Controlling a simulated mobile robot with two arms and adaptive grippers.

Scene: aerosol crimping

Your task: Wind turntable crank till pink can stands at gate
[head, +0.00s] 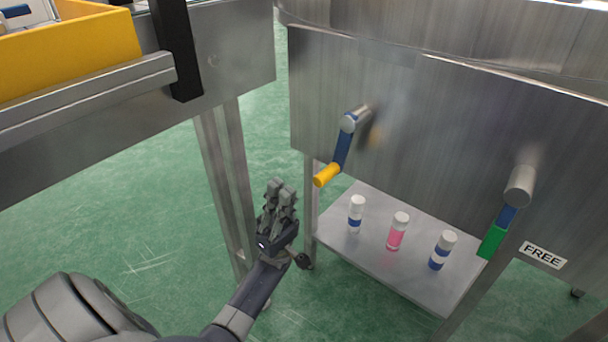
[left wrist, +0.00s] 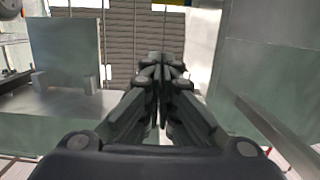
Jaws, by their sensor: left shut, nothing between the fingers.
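In the head view a crank with a yellow grip (head: 327,175) and blue arm sticks out of the steel front panel, its grip hanging down and to the left. A second crank with a green grip (head: 492,242) hangs down further right, beside a FREE label (head: 543,255). A pink-banded can (head: 396,232) stands upright on the lower shelf, between two blue-banded cans. My left gripper (head: 281,186) is shut and empty, left of the yellow grip and apart from it in the picture. Its closed fingers (left wrist: 162,68) fill the middle of the left wrist view. My right gripper is out of view.
The lower shelf (head: 372,276) sits under the steel panel (head: 430,120). A steel table with a yellow bin (head: 90,50) stands at upper left. Green floor (head: 130,210) is open between the table and my arm. The round steel top's edge (head: 450,58) shows above the panel.

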